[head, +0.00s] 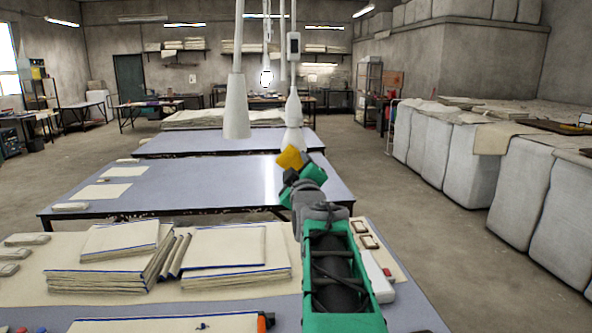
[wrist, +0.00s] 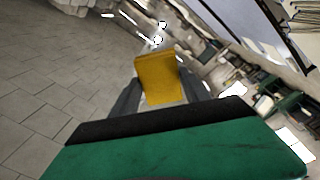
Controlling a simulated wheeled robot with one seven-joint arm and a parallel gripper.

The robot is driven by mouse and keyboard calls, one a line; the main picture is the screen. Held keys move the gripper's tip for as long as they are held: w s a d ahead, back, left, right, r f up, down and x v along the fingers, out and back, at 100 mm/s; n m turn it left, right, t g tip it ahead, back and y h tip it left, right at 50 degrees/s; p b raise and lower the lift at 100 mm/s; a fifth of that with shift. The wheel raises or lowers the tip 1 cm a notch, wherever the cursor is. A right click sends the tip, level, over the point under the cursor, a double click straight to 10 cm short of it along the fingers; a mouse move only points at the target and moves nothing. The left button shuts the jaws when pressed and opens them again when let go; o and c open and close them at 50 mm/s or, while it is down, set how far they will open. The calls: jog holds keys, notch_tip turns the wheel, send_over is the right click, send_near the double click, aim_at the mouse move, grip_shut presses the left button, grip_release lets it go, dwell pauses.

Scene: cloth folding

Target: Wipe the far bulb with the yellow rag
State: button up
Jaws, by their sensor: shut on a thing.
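The yellow rag (head: 290,158) is held at the end of my outstretched arm in the head view. In the wrist view the yellow rag (wrist: 159,79) stands upright between the two dark fingers of my gripper (wrist: 155,98). My gripper (head: 297,170) is shut on it. A small bright bulb (head: 266,78) hangs at the back, up and left of the rag and apart from it. In the wrist view a small bright spot (wrist: 158,40) shows above the rag; I cannot tell whether it is that bulb.
Two pale hanging lamps, one at left (head: 236,108) and one just behind the rag (head: 293,115), come down over the tables. Folded cloth stacks (head: 237,250) cover the near table. White wrapped bales (head: 525,180) line the right. The floor between is clear.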

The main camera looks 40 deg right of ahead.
aim_at(296, 152)
jog(key=shift+r, duration=2.05)
jog(key=shift+f+b, duration=0.2)
jog(key=shift+b, duration=0.25)
notch_tip(296, 152, down, 4)
jog(key=b, duration=0.4)
jog(key=shift+b, duration=0.4)
jog(key=shift+r, duration=0.15)
